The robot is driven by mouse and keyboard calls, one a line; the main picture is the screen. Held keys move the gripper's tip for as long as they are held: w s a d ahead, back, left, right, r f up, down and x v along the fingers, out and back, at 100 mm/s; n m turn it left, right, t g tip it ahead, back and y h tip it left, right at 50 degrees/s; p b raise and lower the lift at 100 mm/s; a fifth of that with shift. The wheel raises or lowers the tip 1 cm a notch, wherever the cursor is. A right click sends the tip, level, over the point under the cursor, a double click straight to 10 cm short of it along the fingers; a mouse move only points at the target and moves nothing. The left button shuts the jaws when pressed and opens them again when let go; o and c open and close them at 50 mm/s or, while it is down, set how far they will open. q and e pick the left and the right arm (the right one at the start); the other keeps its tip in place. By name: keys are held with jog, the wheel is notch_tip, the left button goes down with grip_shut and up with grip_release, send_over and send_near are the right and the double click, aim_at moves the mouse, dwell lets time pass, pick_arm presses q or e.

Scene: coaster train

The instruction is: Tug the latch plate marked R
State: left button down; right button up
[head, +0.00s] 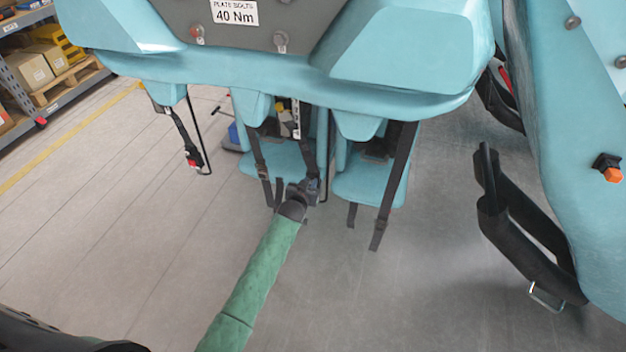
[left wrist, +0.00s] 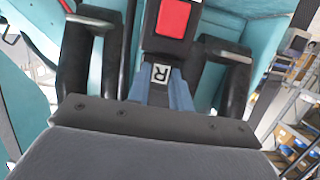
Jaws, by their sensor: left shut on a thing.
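The latch plate marked R (left wrist: 161,74) shows in the left wrist view as a dark piece with a white label; its letter appears turned over. It sits directly against a black buckle with a red button (left wrist: 174,18). My left gripper (head: 303,188) is at the front of the hanging blue seats in the head view, at the end of the green-sleeved arm. Its blue-grey fingers (left wrist: 163,92) are shut on the plate. In the head view the plate is too small and covered to make out. My right gripper is not in view.
Blue seats (head: 372,183) with dangling black straps (head: 396,185) surround the gripper. A blue car body (head: 300,75) overhangs from above. Shelving (head: 45,75) stands far left. The grey floor in front is clear.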

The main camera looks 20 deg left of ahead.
pick_arm(q)
jog(key=shift+r, duration=0.15)
jog(key=c, duration=1.2)
grip_release()
